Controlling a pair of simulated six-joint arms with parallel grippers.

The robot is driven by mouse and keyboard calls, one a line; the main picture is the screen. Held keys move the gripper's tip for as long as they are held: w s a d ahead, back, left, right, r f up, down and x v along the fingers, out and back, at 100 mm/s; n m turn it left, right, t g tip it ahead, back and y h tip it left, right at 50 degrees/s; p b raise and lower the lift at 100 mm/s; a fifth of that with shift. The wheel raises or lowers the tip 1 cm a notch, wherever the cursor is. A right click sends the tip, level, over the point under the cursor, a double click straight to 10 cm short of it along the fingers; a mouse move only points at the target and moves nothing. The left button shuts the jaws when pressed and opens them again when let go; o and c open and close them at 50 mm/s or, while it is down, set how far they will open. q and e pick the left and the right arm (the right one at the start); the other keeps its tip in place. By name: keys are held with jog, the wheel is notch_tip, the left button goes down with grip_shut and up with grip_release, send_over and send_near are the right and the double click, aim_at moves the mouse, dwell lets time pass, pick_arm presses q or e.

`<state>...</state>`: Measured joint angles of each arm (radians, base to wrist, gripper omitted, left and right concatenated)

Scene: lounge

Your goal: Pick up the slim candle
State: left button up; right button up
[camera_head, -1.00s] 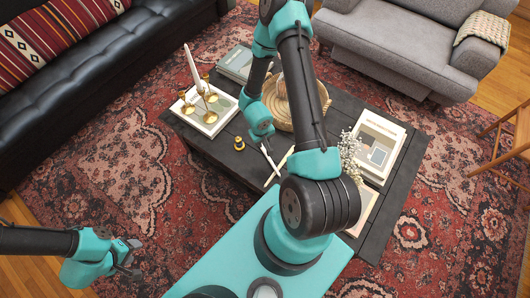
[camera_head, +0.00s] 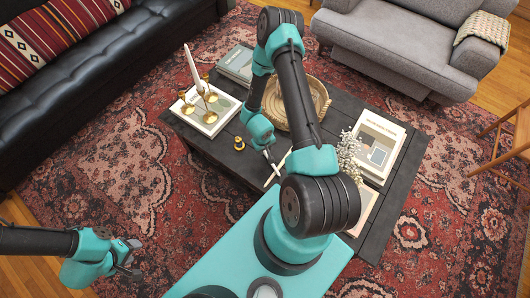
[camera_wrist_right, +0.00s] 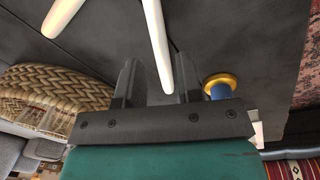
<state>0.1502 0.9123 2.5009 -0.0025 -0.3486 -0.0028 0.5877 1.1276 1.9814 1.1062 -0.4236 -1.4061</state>
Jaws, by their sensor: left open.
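Two slim white candles lie on the dark coffee table, one (camera_head: 279,168) seen near my right gripper (camera_head: 270,155) in the head view. In the right wrist view one candle (camera_wrist_right: 156,35) runs down to the gap between my right gripper's fingers (camera_wrist_right: 158,82), and another candle (camera_wrist_right: 62,14) lies to its left. The right fingers are apart; I cannot tell whether they touch the candle. My left gripper (camera_head: 131,259) is open and empty over the rug, far from the table.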

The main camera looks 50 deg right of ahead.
aim_at(266, 153)
jog(key=shift+s+d+f, duration=0.1)
jog(key=shift+d+f, duration=0.05)
jog(key=shift+f, duration=1.15)
jog(key=shift+s+d+f, duration=0.1)
jog(key=shift+f, duration=1.15)
jog(key=shift+c, duration=0.3)
grip_shut()
